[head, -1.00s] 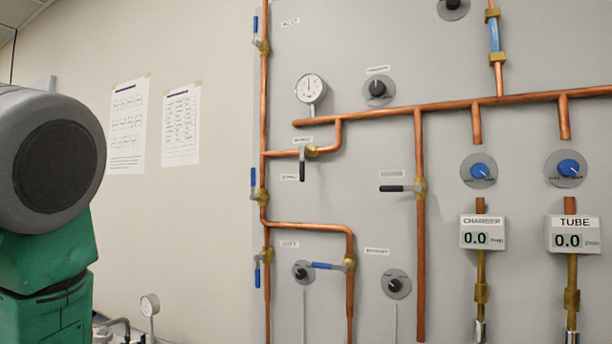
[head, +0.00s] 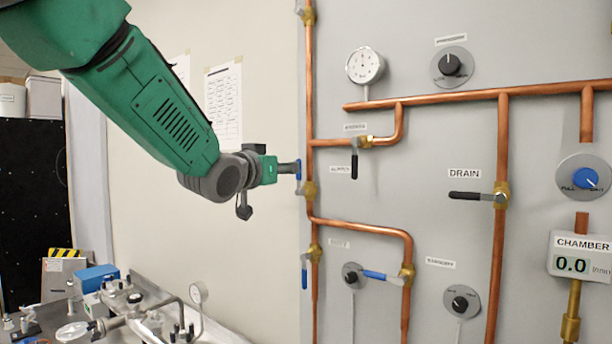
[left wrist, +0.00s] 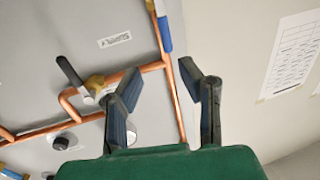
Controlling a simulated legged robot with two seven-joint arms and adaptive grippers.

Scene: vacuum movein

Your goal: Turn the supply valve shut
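The supply valve appears to be the blue-handled one on the left vertical copper pipe. Its handle (head: 298,178) hangs along the pipe beside a small label (head: 340,172) too blurred to read surely. In the left wrist view, its blue handle (left wrist: 164,32) shows at the top, beyond the fingertips. My left gripper (head: 290,168) overlaps the handle's upper part in the head view; contact cannot be told. In the left wrist view, its fingers (left wrist: 160,82) are apart, with pipe and bare panel between them, holding nothing. My right gripper is out of view.
A black-handled valve (head: 355,160) sits on a side branch just right of the gripper. Another blue-handled valve (head: 305,270) is lower on the same pipe. A gauge (head: 365,66) and the drain valve (head: 500,195) are farther right. Cluttered equipment (head: 125,310) stands low left.

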